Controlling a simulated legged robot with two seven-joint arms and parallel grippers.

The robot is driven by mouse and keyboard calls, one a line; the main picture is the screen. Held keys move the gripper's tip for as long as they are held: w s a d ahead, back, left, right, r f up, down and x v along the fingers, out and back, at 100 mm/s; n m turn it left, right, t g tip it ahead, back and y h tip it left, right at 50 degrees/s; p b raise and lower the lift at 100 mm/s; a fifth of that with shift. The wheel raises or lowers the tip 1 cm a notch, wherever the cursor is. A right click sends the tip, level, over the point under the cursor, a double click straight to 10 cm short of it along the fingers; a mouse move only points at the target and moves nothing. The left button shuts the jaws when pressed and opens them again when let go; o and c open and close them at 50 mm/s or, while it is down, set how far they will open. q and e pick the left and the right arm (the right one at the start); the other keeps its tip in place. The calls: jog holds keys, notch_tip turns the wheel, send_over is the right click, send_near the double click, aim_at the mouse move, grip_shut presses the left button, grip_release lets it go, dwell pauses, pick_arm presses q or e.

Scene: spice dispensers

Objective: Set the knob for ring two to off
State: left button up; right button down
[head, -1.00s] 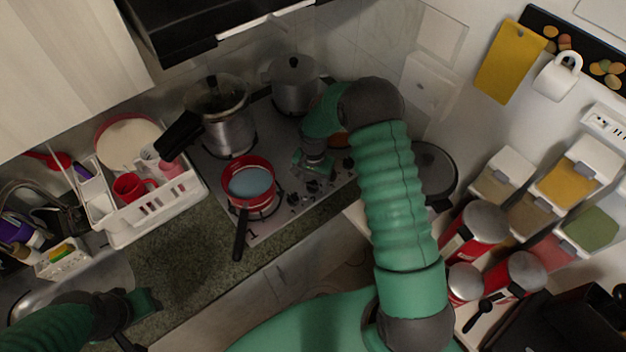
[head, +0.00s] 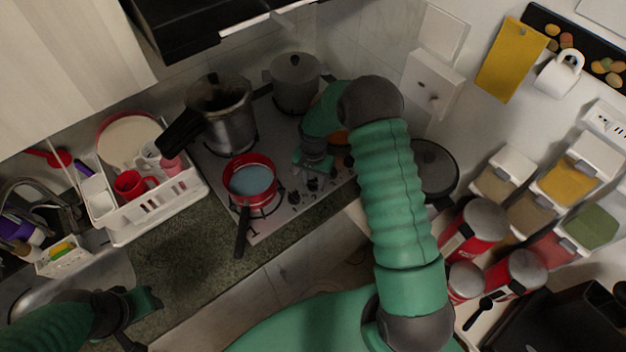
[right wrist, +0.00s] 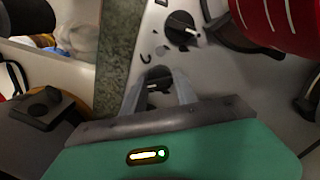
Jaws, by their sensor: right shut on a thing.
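The stove (head: 221,175) has a row of black knobs along its front edge. My right gripper (head: 314,183) is over this row, right of the red pan. In the right wrist view its fingers (right wrist: 162,84) are closed around a black knob (right wrist: 158,76) with a pale pointer line. Another black knob (right wrist: 182,28) stands free beside it. I cannot tell from the markings which ring the held knob serves. My left gripper (head: 140,318) is over the counter at the lower left, away from the stove; I cannot tell whether it is open.
A red pan (head: 250,180) with its handle toward the front stands left of my right gripper. A pressure cooker (head: 222,115) and a grey pot (head: 295,85) stand behind. A white dish rack (head: 150,213) is on the left. The counter (head: 190,255) in front is clear.

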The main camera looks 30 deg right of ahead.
jog(key=shift+w+n, duration=0.15)
jog(key=shift+n, duration=0.15)
jog(key=n, duration=0.3)
jog(key=shift+d+r+n, duration=0.1)
jog(key=shift+n, duration=0.2)
jog(key=n, duration=0.3)
jog(key=shift+w+n+b, duration=0.1)
jog(key=shift+n+b, duration=0.2)
jog(key=n, duration=0.3)
jog(key=shift+r+n, duration=0.1)
jog(key=shift+n, duration=0.2)
jog(key=n, duration=0.4)
jog(key=shift+n, duration=0.3)
jog(key=n+p, duration=0.1)
jog(key=n, duration=0.2)
jog(key=shift+n, duration=0.3)
jog(key=n, duration=0.3)
jog(key=shift+n+p, duration=0.3)
jog(key=shift+n, duration=0.1)
jog(key=n+p, duration=0.1)
jog(key=n, duration=0.5)
